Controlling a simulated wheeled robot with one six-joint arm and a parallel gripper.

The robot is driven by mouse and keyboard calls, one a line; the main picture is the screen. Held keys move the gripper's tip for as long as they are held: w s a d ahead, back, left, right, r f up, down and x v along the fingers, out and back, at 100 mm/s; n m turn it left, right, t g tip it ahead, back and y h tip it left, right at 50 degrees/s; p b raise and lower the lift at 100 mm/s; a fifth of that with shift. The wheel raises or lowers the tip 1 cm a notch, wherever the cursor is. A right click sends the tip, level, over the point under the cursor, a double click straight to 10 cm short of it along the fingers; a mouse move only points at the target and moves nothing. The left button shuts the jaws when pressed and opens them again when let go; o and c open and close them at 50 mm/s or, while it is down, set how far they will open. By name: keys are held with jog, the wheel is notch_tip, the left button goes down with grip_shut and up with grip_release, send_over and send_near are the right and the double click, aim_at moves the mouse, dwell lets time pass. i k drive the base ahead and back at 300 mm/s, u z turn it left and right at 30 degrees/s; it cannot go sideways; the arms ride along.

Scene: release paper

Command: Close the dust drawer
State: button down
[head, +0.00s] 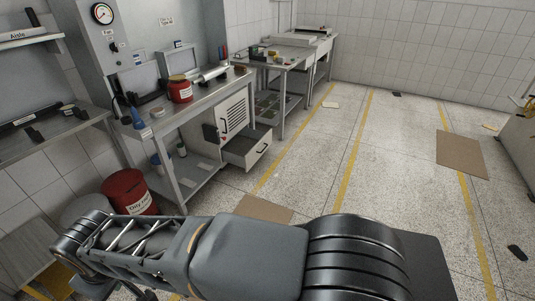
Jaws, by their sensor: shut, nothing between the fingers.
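The dust drawer (247,152) is a grey drawer low in the cabinet (235,116) with a vented door, under the metal workbench at centre left. It stands pulled out, its open top showing, with a dark handle (262,148) on its front. My arm crosses the bottom of the head view, well nearer than the drawer and apart from it. The arm bends down at the lower left. My gripper cannot be made out in this view.
A red bin (130,190) stands left of the workbench (190,99). A red container (180,91) and tools are on the bench top. A brown floor sheet (263,209) lies before the drawer. The yellow-lined floor to the right is mostly clear, with another brown sheet (460,154).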

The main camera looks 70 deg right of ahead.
aim_at(244, 149)
jog(key=z, duration=2.55)
jog(key=i, duration=2.6)
jog(key=u, duration=0.85)
jog(key=i, duration=0.5)
jog(key=u, duration=0.35)
